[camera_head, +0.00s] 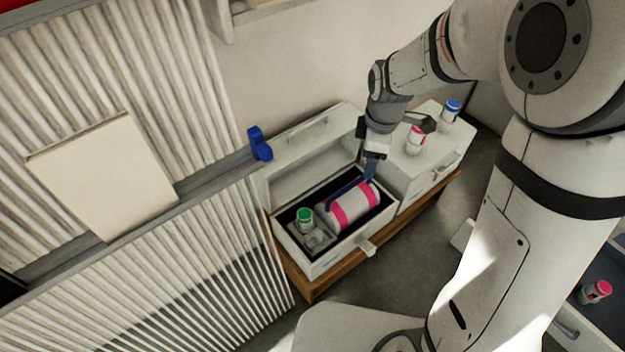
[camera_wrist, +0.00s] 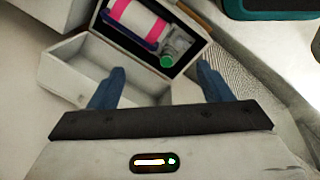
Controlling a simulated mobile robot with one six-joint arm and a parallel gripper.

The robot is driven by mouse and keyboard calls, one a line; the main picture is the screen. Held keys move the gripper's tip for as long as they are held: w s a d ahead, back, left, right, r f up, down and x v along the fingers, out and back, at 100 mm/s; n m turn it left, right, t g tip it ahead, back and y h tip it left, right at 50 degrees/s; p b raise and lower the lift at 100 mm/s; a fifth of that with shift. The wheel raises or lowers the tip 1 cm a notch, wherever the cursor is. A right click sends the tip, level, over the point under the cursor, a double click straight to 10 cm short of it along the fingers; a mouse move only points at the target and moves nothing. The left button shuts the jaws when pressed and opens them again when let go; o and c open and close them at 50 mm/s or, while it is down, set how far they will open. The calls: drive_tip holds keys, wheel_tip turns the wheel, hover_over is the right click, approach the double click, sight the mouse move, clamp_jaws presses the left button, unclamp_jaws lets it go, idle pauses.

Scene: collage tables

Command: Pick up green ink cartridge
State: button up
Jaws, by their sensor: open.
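A green-capped ink cartridge (camera_head: 304,219) stands in the front left part of an open white box (camera_head: 318,268). In the wrist view the green cartridge (camera_wrist: 167,61) shows beyond my fingertips, near the box's corner. My gripper (camera_head: 371,172) is above the back right of the box, apart from the green cartridge. In the wrist view its two blue fingers (camera_wrist: 160,80) are spread with nothing between them.
A large white roll with pink bands (camera_head: 352,206) lies in the box beside the cartridge. The raised lid (camera_head: 312,150) stands behind. Pink (camera_head: 414,140) and blue (camera_head: 450,112) cartridges stand on the closed box at right. Another pink-capped cartridge (camera_head: 597,291) is at far right.

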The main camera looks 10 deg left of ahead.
sight(305, 213)
drive_tip(key=a+f+n+b, duration=0.3)
drive_tip(key=a+f+n, duration=0.2)
drive_tip(key=f, duration=0.6)
drive_tip(key=w+a+f+n+b, duration=0.1)
drive_tip(key=a+f+n+b, duration=0.2)
drive_tip(key=f, duration=0.8)
drive_tip(key=w+a+f+n+g+b, duration=0.1)
drive_tip(key=a+f+n+b, duration=0.2)
drive_tip(key=a+f+n, duration=0.4)
drive_tip(key=shift+w+a+f, duration=0.1)
drive_tip(key=shift+a+f, duration=0.15)
drive_tip(key=shift+f, duration=0.45)
drive_tip(key=shift+s+a+f, duration=0.1)
drive_tip(key=shift+a+f, duration=0.15)
drive_tip(key=shift+f, duration=0.5)
drive_tip(key=shift+w+a+f, duration=0.1)
drive_tip(key=shift+a+f, duration=0.15)
drive_tip(key=shift+f, duration=0.45)
drive_tip(key=f, duration=0.2)
drive_tip(key=f+b, duration=0.2)
drive_tip(key=f, duration=0.1)
drive_tip(key=shift+w+a+f, duration=0.1)
drive_tip(key=shift+w+f, duration=0.15)
drive_tip(key=shift+f, duration=0.1)
drive_tip(key=shift+c, duration=0.2)
drive_tip(key=c, duration=1.1)
drive_tip(key=shift+r, duration=0.2)
